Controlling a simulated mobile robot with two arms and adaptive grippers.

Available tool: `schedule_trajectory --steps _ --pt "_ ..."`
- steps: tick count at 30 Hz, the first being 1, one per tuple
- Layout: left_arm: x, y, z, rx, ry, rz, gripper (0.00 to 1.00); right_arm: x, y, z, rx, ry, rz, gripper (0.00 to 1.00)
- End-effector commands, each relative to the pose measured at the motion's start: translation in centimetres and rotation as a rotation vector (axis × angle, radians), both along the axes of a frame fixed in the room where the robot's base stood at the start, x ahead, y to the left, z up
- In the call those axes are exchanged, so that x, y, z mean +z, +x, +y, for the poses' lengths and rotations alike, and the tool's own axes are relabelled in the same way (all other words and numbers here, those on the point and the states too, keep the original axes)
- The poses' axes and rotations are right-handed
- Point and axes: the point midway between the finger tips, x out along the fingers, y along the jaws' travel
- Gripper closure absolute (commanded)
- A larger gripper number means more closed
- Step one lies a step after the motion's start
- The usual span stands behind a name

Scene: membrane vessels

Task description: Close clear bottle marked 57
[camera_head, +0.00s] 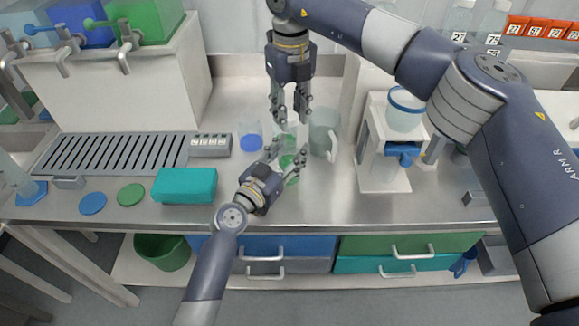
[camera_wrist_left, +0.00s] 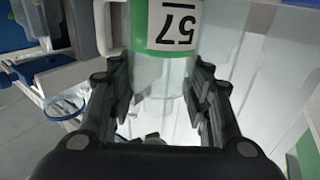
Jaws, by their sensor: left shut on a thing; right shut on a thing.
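The clear bottle marked 57 (camera_head: 290,162) holds green and stands on the steel bench between my grippers. In the left wrist view the bottle (camera_wrist_left: 165,75) shows a green band and a white label with an upside-down 57 (camera_wrist_left: 178,24). My left gripper (camera_head: 284,163) is shut around the bottle's body; its fingers flank it in the wrist view (camera_wrist_left: 163,95). My right gripper (camera_head: 290,117) points down from above, shut on a small pale thing at the bottle's top, seemingly its cap. I cannot tell whether that thing touches the bottle's neck.
A pale jug (camera_head: 324,133) stands close on the right, and a beaker with a blue base (camera_head: 250,136) on the left. A teal box (camera_head: 185,186), a green disc (camera_head: 131,194) and a drain grate (camera_head: 115,153) lie further left. A white stand (camera_head: 383,170) is right.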

Motion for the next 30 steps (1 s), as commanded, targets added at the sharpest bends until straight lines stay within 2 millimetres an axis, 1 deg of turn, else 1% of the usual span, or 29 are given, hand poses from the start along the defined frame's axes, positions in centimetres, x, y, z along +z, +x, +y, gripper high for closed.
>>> schedule_trajectory --steps 4,12,14,30 --pt "0.0 0.0 0.0 0.0 0.0 0.0 0.98 -0.7 0.0 0.0 0.0 -0.001 0.002 0.78" --pt "0.0 0.0 0.0 0.0 0.0 0.0 0.98 -4.4 0.0 0.0 0.0 -0.003 0.002 0.78" --pt "0.0 0.0 0.0 0.0 0.0 0.0 0.98 -4.9 0.0 0.0 0.0 -0.004 0.001 0.78" --pt "0.0 0.0 0.0 0.0 0.0 0.0 0.98 -5.1 0.0 0.0 0.0 -0.004 0.0 0.78"
